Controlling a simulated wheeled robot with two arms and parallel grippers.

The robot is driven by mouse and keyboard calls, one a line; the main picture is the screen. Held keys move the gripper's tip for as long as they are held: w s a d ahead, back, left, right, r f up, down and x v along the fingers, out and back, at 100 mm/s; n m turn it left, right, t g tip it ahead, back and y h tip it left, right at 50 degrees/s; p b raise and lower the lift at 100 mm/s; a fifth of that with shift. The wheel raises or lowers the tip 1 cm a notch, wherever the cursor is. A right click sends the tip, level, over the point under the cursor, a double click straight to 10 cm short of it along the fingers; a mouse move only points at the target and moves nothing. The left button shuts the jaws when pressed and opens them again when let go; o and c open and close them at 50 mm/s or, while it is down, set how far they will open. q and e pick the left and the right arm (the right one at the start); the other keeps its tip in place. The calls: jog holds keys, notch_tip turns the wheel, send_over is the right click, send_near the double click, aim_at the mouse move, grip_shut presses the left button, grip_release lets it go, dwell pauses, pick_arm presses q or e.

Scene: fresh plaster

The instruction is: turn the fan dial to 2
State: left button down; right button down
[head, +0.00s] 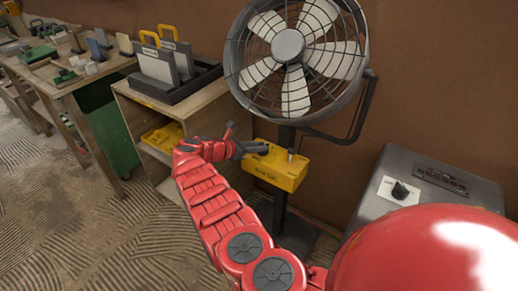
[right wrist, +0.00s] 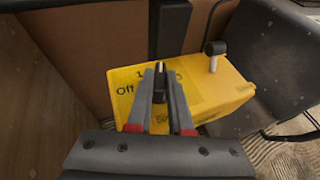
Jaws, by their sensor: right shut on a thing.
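The pedestal fan (head: 288,46) stands against the brown wall, with a yellow control box (head: 276,174) on its post. My right gripper (head: 258,148) is at the left part of this box. In the right wrist view the gripper (right wrist: 159,78) is shut on the dark fan dial (right wrist: 159,82), which shows between the fingertips. The dial's pointing direction is hard to tell. My left gripper is not in view.
A small lever (right wrist: 214,55) stands on the same box, right of my fingers. A grey cabinet (head: 455,190) with another black knob (head: 400,190) is at right. A wooden shelf (head: 205,100) bearing a dark tray (head: 190,88) stands left of the fan.

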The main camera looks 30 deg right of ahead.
jog(key=c, duration=0.8)
grip_release()
jog(key=shift+d, duration=0.1)
jog(key=shift+a+r, duration=0.15)
jog(key=shift+a, duration=0.2)
jog(key=p+v, duration=0.1)
jog(key=v, duration=1.5)
jog(key=shift+a, duration=0.4)
